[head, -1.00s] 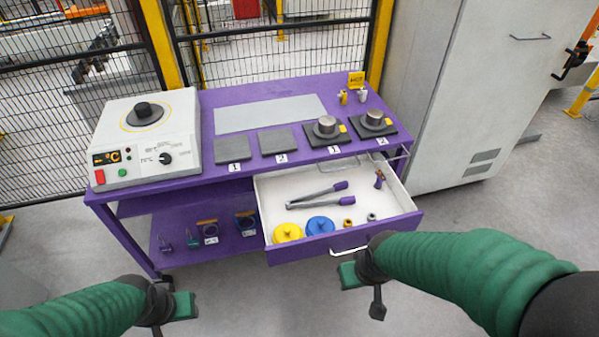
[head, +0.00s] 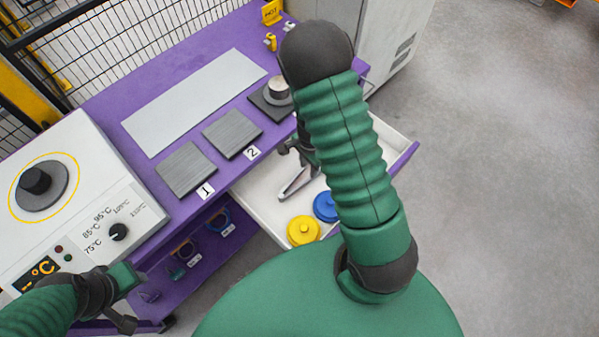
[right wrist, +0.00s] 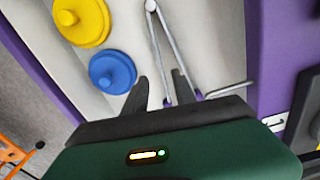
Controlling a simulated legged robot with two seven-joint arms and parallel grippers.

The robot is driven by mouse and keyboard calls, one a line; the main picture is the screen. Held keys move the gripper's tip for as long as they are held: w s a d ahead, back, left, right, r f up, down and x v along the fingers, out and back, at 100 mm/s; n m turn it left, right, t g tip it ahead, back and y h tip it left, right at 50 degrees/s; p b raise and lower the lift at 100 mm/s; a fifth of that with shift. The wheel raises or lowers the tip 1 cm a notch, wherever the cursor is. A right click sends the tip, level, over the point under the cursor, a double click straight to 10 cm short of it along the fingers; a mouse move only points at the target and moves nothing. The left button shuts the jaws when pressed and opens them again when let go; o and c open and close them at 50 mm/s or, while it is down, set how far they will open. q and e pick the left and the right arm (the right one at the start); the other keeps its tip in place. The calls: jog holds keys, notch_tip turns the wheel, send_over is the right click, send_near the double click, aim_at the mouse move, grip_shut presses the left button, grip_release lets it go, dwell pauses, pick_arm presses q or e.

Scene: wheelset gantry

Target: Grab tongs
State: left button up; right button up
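The grey metal tongs (head: 296,184) lie in the open white drawer; in the head view my right arm hides their handle end. In the right wrist view the tongs (right wrist: 157,45) run from their joined end at the top down between and behind my fingers. My right gripper (right wrist: 160,82) is open over them, with one tong arm between its fingers; the other passes behind the right finger. I cannot tell whether they touch. In the head view my right gripper (head: 300,155) is partly hidden by my arm. My left gripper (head: 127,288) is beside the heater; its opening is unclear.
A yellow lidded disc (head: 303,231) and a blue one (head: 325,206) lie in the drawer near the tongs. The drawer (head: 397,150) sticks out from the purple cart (head: 100,92). The white heater (head: 88,170) stands on the cart's left. Free floor is at right.

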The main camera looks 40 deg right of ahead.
jog(key=f, duration=0.5)
jog(key=f+b, duration=0.1)
jog(key=f, duration=0.2)
jog(key=shift+d+f, duration=0.35)
jog(key=shift+d, duration=0.05)
grip_shut()
dwell(0.8)
